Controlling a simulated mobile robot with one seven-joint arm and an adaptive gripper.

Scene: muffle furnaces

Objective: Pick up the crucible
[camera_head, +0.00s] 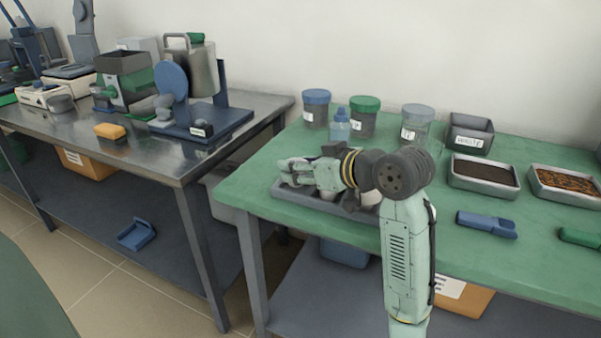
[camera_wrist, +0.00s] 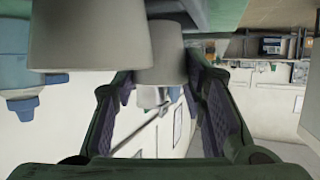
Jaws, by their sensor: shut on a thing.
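In the wrist view, a pale grey-white crucible (camera_wrist: 158,58) stands between the two fingers of my gripper (camera_wrist: 165,85). The gripper is shut on it, with dark ridged pads at either side. A second pale crucible (camera_wrist: 88,40) looms closer at the left, outside the fingers. In the head view, my gripper (camera_head: 292,168) reaches left, low over a grey tray (camera_head: 315,203) on the green table. The held crucible is hidden there by my gripper and arm. I cannot tell whether it is touching the tray.
Lidded jars (camera_head: 365,115) and a small blue bottle (camera_head: 340,126) stand behind my gripper. A metal bench (camera_head: 75,120) with equipment stands left, across a gap.

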